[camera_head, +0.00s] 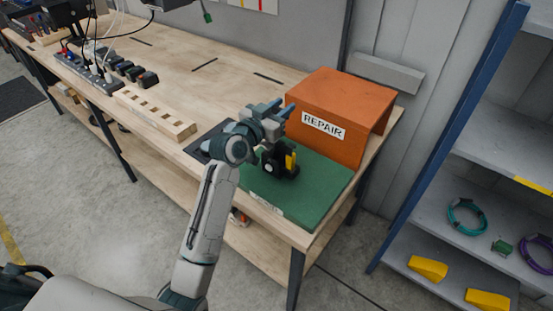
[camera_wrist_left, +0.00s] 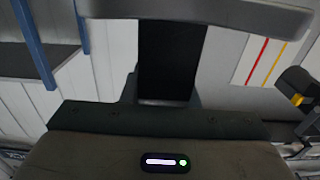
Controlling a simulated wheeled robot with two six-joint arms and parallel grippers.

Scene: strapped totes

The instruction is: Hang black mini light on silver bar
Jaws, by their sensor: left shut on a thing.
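My left gripper (camera_head: 277,112) is over the green mat, in front of the orange box. In the left wrist view, a black block (camera_wrist_left: 170,62) sits between its fingers, and the gripper is shut on it. I take this block to be the black mini light, though its shape is mostly hidden. A black and yellow object (camera_head: 280,160) shows just below the gripper in the head view; I cannot tell whether it touches the mat. I cannot make out a silver bar for certain. My right gripper does not show.
The orange REPAIR box (camera_head: 342,105) stands at the back of the green mat (camera_head: 318,190). A wooden block with slots (camera_head: 152,112) and a power strip (camera_head: 95,75) lie left on the bench. A grey shelf (camera_head: 430,215) with cable coils and yellow bins stands right. Mid-bench is clear.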

